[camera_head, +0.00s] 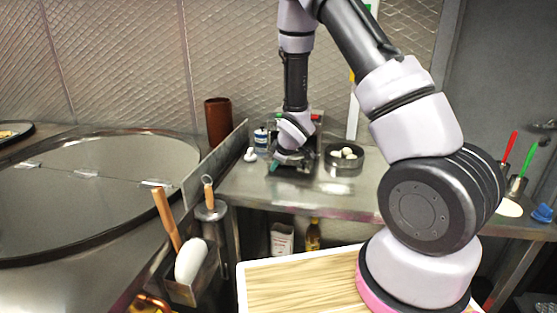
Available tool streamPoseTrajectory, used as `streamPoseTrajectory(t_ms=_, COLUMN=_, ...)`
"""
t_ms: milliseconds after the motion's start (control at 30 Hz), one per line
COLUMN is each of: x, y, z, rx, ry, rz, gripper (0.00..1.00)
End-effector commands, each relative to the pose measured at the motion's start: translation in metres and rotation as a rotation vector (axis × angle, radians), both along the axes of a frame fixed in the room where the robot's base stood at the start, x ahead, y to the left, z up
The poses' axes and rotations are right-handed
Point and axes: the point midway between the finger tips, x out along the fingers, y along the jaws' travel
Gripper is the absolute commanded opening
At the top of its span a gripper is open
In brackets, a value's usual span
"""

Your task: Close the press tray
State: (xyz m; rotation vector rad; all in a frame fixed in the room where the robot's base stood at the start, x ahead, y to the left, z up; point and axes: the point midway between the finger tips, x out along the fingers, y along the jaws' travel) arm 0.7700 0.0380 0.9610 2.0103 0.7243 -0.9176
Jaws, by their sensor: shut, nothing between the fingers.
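The press (316,131) is a small dark machine standing on the metal counter against the back wall, near the middle of the view. My arm reaches over to it from the right, and my gripper (291,158) points down at the front of the press. The gripper is shut with nothing held. My wrist and gripper hide most of the press front, so I cannot tell how far its tray is out or whether the fingers touch it.
A dark bowl of white balls (343,160) stands right of the press. A small blue-and-white jar (261,138) stands to its left, by a metal divider (216,164). Counter in front of the press is clear.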

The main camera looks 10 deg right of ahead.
Motion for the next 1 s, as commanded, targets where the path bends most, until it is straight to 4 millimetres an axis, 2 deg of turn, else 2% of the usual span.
streamPoseTrajectory(t_ms=33, x=0.011, y=-0.006, z=0.003, rx=0.002, ry=-0.007, rz=-0.007, gripper=0.00)
streamPoseTrajectory(t_ms=200, x=0.027, y=-0.013, z=0.003, rx=0.001, ry=-0.004, rz=-0.005, gripper=0.00)
streamPoseTrajectory(t_ms=733, x=0.036, y=-0.017, z=0.003, rx=0.002, ry=-0.005, rz=-0.006, gripper=0.00)
streamPoseTrajectory(t_ms=867, x=0.057, y=-0.026, z=0.004, rx=0.002, ry=-0.006, rz=-0.007, gripper=0.00)
streamPoseTrajectory(t_ms=1000, x=0.089, y=-0.040, z=0.003, rx=0.003, ry=-0.006, rz=-0.009, gripper=0.00)
